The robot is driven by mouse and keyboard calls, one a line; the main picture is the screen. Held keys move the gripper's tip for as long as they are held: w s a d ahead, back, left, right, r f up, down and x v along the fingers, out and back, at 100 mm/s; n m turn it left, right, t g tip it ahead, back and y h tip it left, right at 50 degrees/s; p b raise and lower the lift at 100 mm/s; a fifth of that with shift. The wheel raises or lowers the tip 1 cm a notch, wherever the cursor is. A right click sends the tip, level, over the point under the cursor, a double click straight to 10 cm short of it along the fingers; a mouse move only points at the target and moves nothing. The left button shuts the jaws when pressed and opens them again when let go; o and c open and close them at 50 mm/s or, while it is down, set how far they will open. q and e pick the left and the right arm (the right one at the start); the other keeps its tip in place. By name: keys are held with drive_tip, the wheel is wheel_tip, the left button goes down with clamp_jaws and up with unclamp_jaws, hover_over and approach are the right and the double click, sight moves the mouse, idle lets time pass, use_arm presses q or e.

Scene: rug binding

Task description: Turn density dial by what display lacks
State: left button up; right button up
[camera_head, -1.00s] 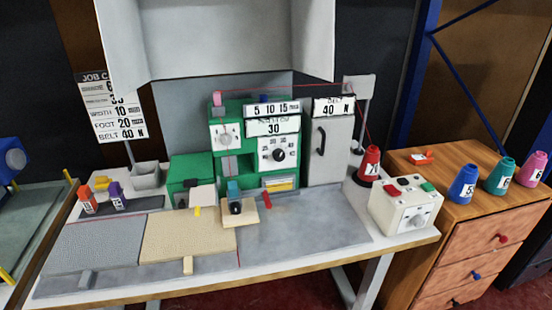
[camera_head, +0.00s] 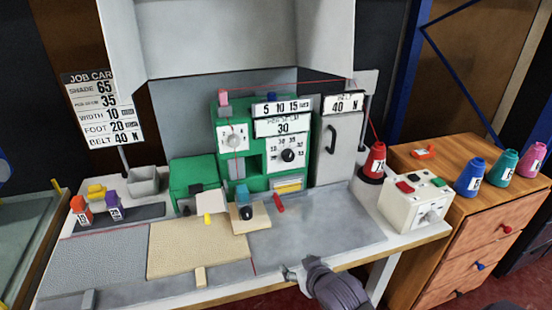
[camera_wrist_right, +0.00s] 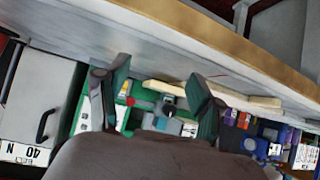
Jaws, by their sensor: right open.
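The green machine (camera_head: 221,130) stands at the back middle of the bench. Its black density dial (camera_head: 288,155) sits on a white numbered plate on the front. The display (camera_head: 282,127) above the dial reads 30. The job card (camera_head: 103,112) at the left shows 35 on its second line, which seems to be the density line. My right gripper (camera_head: 291,272) is at the bench's front edge, well in front of and below the dial, touching nothing I can make out. In the right wrist view my right gripper (camera_wrist_right: 152,88) is open and empty, with the machine beyond it.
A grey cabinet (camera_head: 333,140) with a black handle stands right of the machine. A white control box (camera_head: 405,204) and a red cone (camera_head: 374,160) are at the right. A small wooden block (camera_head: 262,216) lies before the machine. The grey bench top (camera_head: 320,225) is clear.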

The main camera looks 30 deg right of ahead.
drive_tip(key=w+d+r+m+t+h, duration=0.1)
drive_tip(key=w+d+r+t, duration=0.3)
drive_tip(key=w+d+r, duration=0.3)
drive_tip(key=m+t, duration=0.2)
drive_tip(key=t, duration=0.1)
approach(290, 157)
drive_tip(key=shift+n+h, duration=0.3)
drive_tip(key=shift+h, duration=0.1)
drive_tip(key=w, duration=0.6)
drive_tip(key=w+d+p, duration=0.1)
drive_tip(key=w, duration=0.2)
drive_tip(key=shift+w+d+f, duration=0.1)
drive_tip(key=shift+f, duration=0.2)
drive_tip(key=c, duration=1.1)
drive_tip(key=shift+c, duration=0.2)
